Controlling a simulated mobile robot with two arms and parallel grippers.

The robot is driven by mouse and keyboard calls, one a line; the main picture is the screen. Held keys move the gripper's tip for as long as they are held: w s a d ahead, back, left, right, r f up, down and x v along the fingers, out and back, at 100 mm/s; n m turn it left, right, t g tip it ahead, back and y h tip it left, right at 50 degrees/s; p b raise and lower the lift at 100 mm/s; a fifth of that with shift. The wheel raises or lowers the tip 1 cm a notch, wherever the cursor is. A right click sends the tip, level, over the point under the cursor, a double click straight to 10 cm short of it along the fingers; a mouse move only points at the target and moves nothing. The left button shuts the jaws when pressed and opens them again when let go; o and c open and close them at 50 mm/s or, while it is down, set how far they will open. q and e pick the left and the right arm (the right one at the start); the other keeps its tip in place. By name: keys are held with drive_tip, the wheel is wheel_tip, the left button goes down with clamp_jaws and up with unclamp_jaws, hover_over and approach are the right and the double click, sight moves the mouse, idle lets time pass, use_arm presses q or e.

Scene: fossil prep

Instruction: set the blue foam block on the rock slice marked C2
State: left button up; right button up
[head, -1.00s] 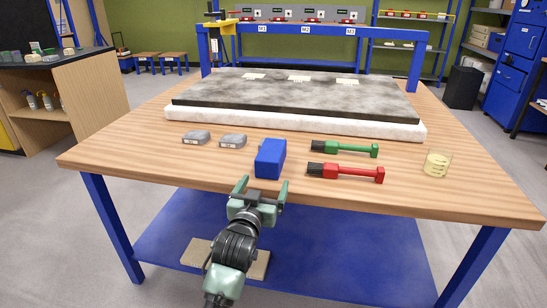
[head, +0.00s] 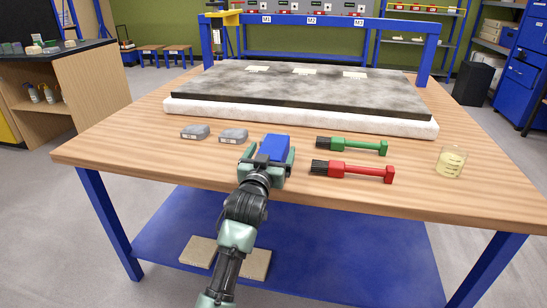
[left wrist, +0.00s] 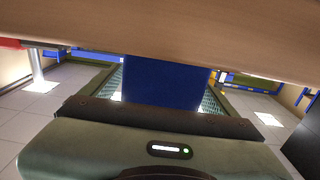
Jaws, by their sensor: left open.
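The blue foam block (head: 274,148) stands on the wooden table near its front edge. My left gripper (head: 268,157) is open, with one finger on each side of the block. In the left wrist view the blue block (left wrist: 165,82) fills the middle, just beyond the gripper's palm. I cannot tell whether the fingers touch it. Two grey rock slices, a left one (head: 195,131) and a right one (head: 233,135), lie to the left of the block. Each has a small pale label, too small to read. My right gripper is not in view.
A green-handled brush (head: 352,146) and a red-handled brush (head: 352,171) lie right of the block. A beaker (head: 451,163) stands near the right edge. A dark stone slab on a white base (head: 300,118) takes up the back. The table's front left is clear.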

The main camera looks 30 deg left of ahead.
use_arm(q)
drive_tip(key=shift+w+a, duration=0.15)
drive_tip(key=shift+w, duration=0.5)
drive_tip(key=c, duration=1.6)
drive_tip(key=shift+o, duration=0.2)
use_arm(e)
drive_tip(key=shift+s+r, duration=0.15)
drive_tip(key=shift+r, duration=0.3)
use_arm(q)
drive_tip(key=shift+r, duration=0.15)
drive_tip(key=shift+r, duration=0.3)
wheel_tip(320, 180, up, 9)
drive_tip(key=p, duration=0.2)
drive_tip(key=shift+p, duration=0.4)
wheel_tip(320, 180, up, 8)
drive_tip(key=p, duration=0.2)
hover_over(272, 147)
drive_tip(key=shift+r, duration=1)
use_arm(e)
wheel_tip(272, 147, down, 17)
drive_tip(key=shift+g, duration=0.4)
